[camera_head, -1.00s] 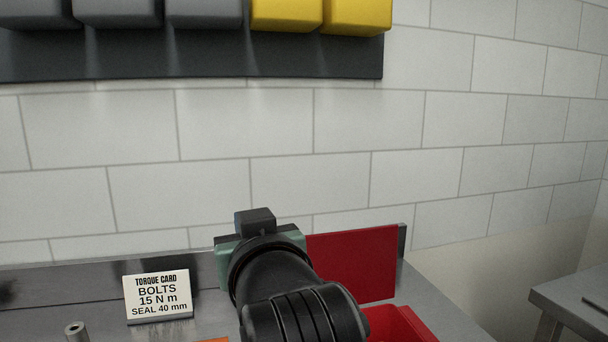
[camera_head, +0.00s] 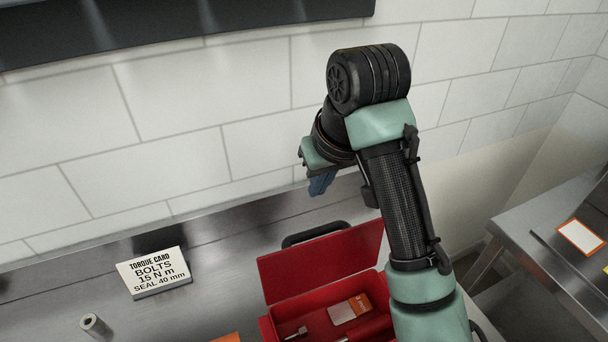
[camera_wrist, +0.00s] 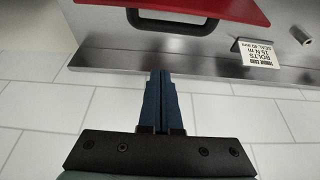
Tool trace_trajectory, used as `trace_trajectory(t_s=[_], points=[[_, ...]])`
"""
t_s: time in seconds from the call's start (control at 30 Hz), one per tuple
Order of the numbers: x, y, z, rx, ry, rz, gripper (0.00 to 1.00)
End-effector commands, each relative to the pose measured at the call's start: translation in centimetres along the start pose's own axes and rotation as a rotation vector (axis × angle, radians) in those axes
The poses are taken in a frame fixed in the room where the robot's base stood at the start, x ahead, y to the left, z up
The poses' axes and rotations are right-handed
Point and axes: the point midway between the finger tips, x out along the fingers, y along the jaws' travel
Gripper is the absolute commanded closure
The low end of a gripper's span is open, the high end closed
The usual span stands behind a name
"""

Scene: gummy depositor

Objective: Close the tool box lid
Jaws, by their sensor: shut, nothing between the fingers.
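The red tool box (camera_head: 265,329) stands on the steel bench at the lower middle of the head view. Its red lid (camera_head: 322,262) is up, standing open at the back, with a black handle (camera_head: 314,233) on its far edge. Inside are an orange and white card (camera_head: 350,310) and a small metal part (camera_head: 295,333). My gripper (camera_head: 320,186) is above and behind the lid, near the wall, apart from it. In the wrist view the blue fingers (camera_wrist: 161,85) are together and empty, pointing towards the lid (camera_wrist: 215,8) and its handle (camera_wrist: 170,22).
A torque card (camera_head: 153,272) and a grey cylinder (camera_head: 93,325) stand on the bench to the left. The tiled wall (camera_head: 180,140) is close behind. Another steel table (camera_head: 530,235) is at the right. My arm hides part of the box's right side.

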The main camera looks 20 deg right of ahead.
Motion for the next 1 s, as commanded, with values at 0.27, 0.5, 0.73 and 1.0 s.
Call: trace_trajectory(t_s=[0.27,0.5,0.73,1.0], points=[[2.1,0.1,0.3,0.003,-0.011,-0.003,1.00],[6.7,0.2,0.3,0.005,-0.015,-0.001,1.00],[8.9,0.3,1.0,0.006,-0.006,0.002,1.00],[7.5,0.2,3.0,0.003,-0.008,0.001,1.00]])
